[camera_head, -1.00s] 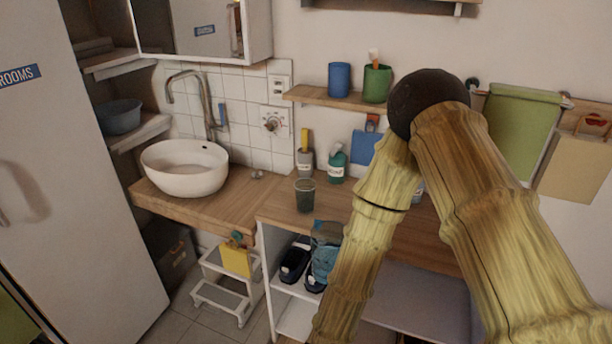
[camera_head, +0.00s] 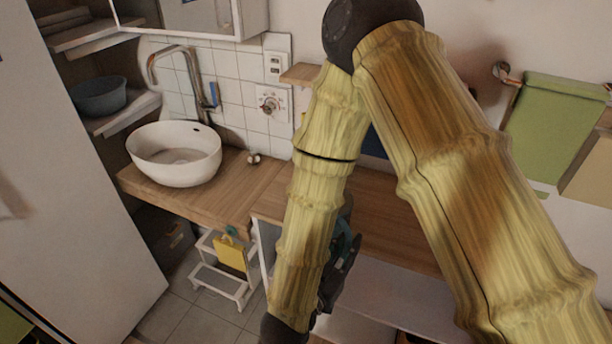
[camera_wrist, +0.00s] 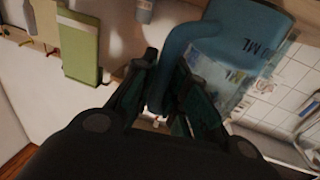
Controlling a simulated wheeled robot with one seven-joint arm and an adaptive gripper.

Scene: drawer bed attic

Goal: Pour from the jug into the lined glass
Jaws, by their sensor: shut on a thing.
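The blue jug (camera_wrist: 192,52) fills the upper middle of the wrist view, with dark "ML" lettering on its side and a clearer lower part. My gripper (camera_wrist: 163,72) is shut on the jug's blue handle, one finger on each side. In the head view my gripper (camera_head: 338,262) shows only partly behind my arm, low in front of the wooden counter. The jug cannot be made out there. The lined glass is not visible now; my arm covers the part of the counter where a glass stood in the earlier head view. The jug's contents cannot be made out.
The wooden counter (camera_head: 385,215) runs behind my arm. A white basin (camera_head: 174,153) with a tall tap stands at left. A shelf end (camera_head: 299,74) shows above the counter. A green towel (camera_head: 550,128) hangs at right. A white step stool (camera_head: 219,281) stands below.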

